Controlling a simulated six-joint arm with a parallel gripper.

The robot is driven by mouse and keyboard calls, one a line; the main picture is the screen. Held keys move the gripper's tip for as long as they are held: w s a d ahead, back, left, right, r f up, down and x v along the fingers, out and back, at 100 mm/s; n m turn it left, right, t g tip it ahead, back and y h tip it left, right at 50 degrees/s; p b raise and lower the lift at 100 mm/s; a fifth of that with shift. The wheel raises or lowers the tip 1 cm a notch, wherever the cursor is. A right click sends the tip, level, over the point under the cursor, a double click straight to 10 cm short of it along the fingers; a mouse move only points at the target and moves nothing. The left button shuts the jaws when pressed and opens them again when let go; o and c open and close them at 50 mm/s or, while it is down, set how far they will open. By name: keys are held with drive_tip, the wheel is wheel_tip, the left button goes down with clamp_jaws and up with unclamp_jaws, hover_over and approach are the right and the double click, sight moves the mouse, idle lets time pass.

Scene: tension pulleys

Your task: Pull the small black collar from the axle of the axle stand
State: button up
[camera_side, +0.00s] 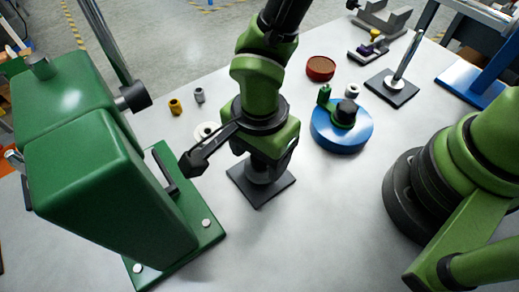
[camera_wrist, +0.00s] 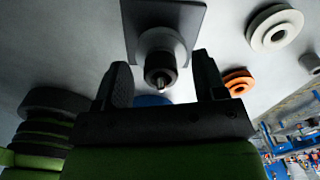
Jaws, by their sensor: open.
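The axle stand has a dark square base plate (camera_wrist: 140,15) and a grey round post standing up toward the wrist camera. The small black collar (camera_wrist: 153,76) sits around the tip of its axle, with the metal axle end showing at its centre. My gripper (camera_wrist: 162,72) is open in the wrist view, with one black finger on each side of the collar, both apart from it. In the side view the stand's base plate (camera_side: 260,201) lies on the table directly under my wrist, and the collar is hidden there. My fingers are mostly hidden in that view.
A large green machine (camera_side: 100,170) stands close on the left. A blue disc (camera_side: 340,138) with a green and black part is at right, near a red round dish (camera_side: 320,68). A white pulley (camera_wrist: 275,28) and an orange pulley (camera_wrist: 238,82) lie right of the stand in the wrist view.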

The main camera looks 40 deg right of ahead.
drive_tip(key=c, duration=1)
drive_tip(key=shift+r, duration=1.8)
drive_tip(key=shift+r, duration=0.85)
drive_tip(key=shift+r, duration=2)
